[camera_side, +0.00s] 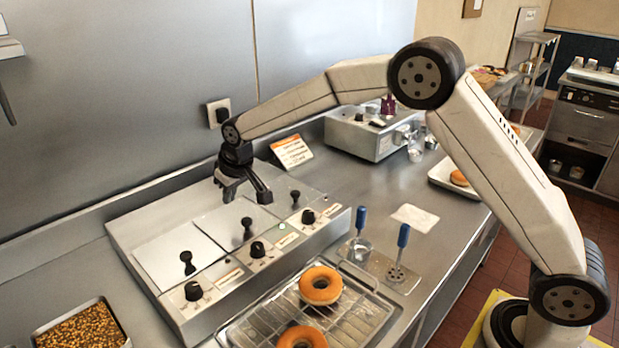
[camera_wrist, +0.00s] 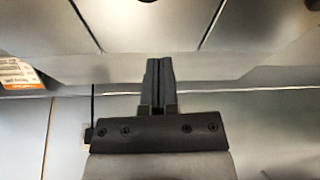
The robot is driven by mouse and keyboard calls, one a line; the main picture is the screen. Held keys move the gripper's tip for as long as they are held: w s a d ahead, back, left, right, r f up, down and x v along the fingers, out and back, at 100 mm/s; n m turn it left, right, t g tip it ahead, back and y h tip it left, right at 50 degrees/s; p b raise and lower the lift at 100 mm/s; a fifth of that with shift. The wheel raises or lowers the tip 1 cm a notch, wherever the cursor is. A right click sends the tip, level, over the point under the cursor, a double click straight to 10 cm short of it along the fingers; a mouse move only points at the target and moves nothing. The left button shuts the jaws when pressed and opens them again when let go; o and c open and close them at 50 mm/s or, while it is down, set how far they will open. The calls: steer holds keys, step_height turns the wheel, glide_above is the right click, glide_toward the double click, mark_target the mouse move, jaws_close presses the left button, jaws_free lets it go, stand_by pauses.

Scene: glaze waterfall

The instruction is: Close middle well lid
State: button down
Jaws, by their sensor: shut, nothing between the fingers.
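The steel warmer unit (camera_side: 290,262) shows three lid panels in a row, each with a black knob. The middle lid (camera_side: 220,222) looks flat on its well, with its knob (camera_side: 247,228) standing near the front edge. The left lid (camera_side: 165,258) and right lid (camera_side: 278,186) also look flat. My gripper (camera_side: 245,193) points down above the rear of the middle and right lids, apart from the knobs. In the wrist view, my gripper's fingers (camera_wrist: 159,84) are together and empty, in front of a panel (camera_wrist: 150,28) between two dark seams.
Dials line the unit's front, including a middle dial (camera_side: 257,250). A donut rack (camera_side: 345,322) and blue-handled tools (camera_side: 403,236) stand in front. A sign card (camera_side: 292,151) and steel appliance (camera_side: 360,136) are behind. The wall (camera_side: 130,100) rises close behind the unit.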

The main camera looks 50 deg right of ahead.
steer(key=v, duration=0.7)
steer(key=shift+r, duration=0.25)
steer(key=shift+s, duration=0.15)
steer(key=s+d+f, duration=0.3)
steer(key=s, duration=0.6)
steer(key=s+d+f+m+g, duration=0.1)
steer(key=s+d+f, duration=0.3)
steer(key=s, duration=0.6)
steer(key=s+d+f, duration=0.3)
steer(key=s, duration=0.6)
steer(key=shift+s+d+f+m+h, duration=0.2)
steer(key=shift+f+m+h, duration=0.1)
steer(key=shift+f+m, duration=0.1)
